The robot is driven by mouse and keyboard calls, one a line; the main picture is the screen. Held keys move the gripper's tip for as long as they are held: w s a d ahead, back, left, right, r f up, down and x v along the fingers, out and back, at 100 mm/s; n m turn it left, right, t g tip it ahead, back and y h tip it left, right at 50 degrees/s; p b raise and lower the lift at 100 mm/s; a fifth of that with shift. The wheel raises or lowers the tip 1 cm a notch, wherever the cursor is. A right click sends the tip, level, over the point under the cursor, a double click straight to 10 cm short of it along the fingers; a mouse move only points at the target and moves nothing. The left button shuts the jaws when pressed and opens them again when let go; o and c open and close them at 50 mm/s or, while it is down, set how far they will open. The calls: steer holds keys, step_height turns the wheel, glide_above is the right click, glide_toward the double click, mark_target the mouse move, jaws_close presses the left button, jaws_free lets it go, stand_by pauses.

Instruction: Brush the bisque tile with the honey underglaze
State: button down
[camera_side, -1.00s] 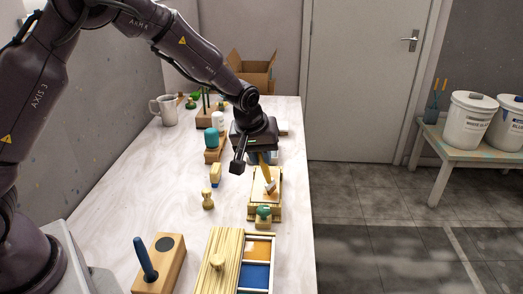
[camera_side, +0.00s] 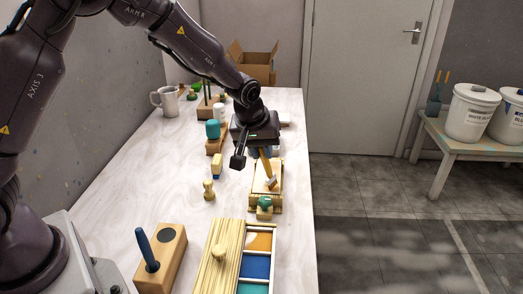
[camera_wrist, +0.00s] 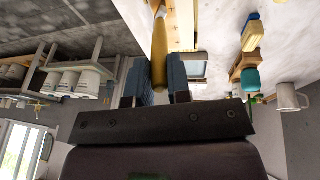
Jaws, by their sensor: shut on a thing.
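My gripper (camera_side: 262,154) is shut on a brush (camera_side: 267,169) with a yellowish wooden handle, which also shows between my fingers in the wrist view (camera_wrist: 160,58). The brush is tilted, its head low over the tile (camera_side: 262,181) on a pale wooden stand. I cannot tell whether the bristles touch the tile. A tray of underglazes lies at the front, with honey-orange (camera_side: 259,242), blue (camera_side: 256,266) and teal wells in view. A slatted wooden lid (camera_side: 216,270) with a knob lies at the tray's left; the honey well is uncovered.
A green-topped stamp (camera_side: 264,205) stands at the tile stand's near end. A wooden knob piece (camera_side: 208,190) and a blue-and-yellow tool (camera_side: 217,166) stand left. A wooden block (camera_side: 161,258) holds a blue handle. A mug (camera_side: 166,101) is at the back. The left-middle table is clear.

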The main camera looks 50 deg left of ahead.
steer(key=w+a, duration=0.8)
steer(key=shift+w+a, duration=0.2)
stand_by(1.3)
steer(key=shift+a, duration=0.1)
steer(key=s+d, duration=0.5)
steer(key=s, duration=0.4)
steer(key=shift+s, duration=0.15)
stand_by(2.6)
steer(key=w+a, duration=0.4)
steer(key=shift+w+a, duration=0.15)
stand_by(0.6)
steer(key=shift+a, duration=0.1)
